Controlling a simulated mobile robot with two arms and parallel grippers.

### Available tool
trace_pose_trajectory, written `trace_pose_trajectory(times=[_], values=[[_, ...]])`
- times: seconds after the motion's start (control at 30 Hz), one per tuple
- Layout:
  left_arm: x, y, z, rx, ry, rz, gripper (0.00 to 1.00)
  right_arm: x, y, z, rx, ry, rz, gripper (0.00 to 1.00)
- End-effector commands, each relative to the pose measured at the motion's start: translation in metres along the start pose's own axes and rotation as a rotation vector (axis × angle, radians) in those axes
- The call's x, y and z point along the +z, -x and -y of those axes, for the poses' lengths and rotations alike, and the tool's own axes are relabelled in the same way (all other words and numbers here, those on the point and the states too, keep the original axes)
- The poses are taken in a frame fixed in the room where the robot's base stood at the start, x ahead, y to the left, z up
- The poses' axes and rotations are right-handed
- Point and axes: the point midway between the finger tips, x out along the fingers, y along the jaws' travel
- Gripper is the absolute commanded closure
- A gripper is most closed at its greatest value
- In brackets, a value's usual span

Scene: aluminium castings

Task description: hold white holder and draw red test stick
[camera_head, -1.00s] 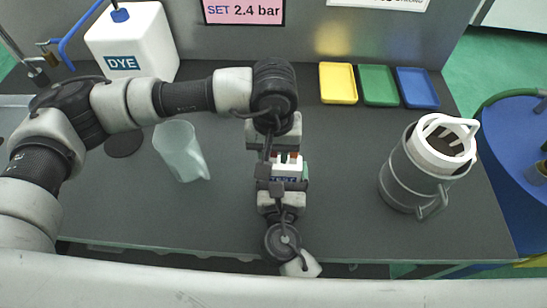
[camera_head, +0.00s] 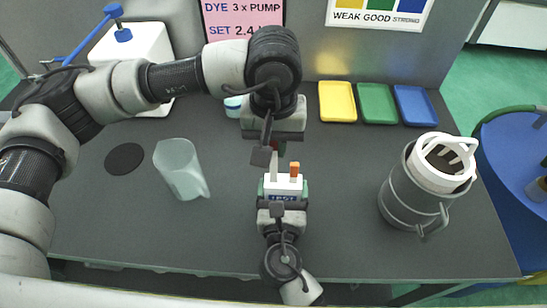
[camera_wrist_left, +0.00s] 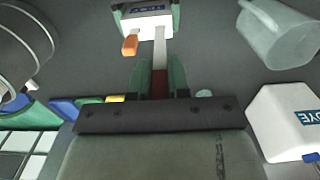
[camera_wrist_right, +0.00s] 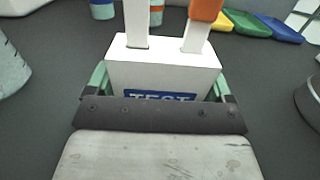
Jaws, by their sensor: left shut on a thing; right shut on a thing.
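The white holder (camera_head: 284,188), with a blue TEST label, is upright at the middle of the table. My right gripper (camera_wrist_right: 160,85) is shut on it from the near side. An orange-topped stick (camera_head: 295,169) stands in its right slot. My left gripper (camera_head: 276,147) is above the holder, shut on the red test stick. The stick's red top (camera_wrist_left: 159,86) is between the fingers in the left wrist view. Its white shaft (camera_wrist_right: 136,20) runs down to the left slot in the right wrist view; I cannot tell how deep its lower end sits.
A translucent beaker (camera_head: 180,170) and a dark disc (camera_head: 125,158) are on the left. The white DYE bottle (camera_head: 140,42) is behind my left arm. Yellow (camera_head: 337,101), green (camera_head: 376,103) and blue (camera_head: 415,105) trays are at the back. A grey jug with a white-handled insert (camera_head: 410,195) is on the right.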

Motion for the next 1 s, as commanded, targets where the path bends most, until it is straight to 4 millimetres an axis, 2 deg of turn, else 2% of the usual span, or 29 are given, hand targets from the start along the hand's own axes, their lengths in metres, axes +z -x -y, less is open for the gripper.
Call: trace_pose_trajectory(times=[0.13,0.43,0.47,0.53,0.83,1.0], values=[[0.0,0.015,0.0,0.0,0.001,-0.001,1.0,0.0,0.0,0.0,0.0,0.0,0.0,0.41],[0.0,0.018,0.0,0.0,0.0,0.0,1.0,0.0,0.0,0.0,0.0,0.0,0.0,0.41],[0.0,0.018,0.0,0.0,0.0,0.0,1.0,0.0,0.0,0.0,0.0,0.0,0.0,0.13],[0.0,0.018,0.0,0.0,0.0,0.0,1.0,0.0,0.0,0.0,0.0,0.0,0.0,0.02],[0.0,0.018,0.0,0.0,0.0,0.0,1.0,0.0,0.003,0.0,0.0,0.001,0.0,0.0],[0.0,0.018,0.0,0.0,0.0,0.0,1.0,-0.001,0.026,0.0,0.002,0.002,-0.003,0.0]])
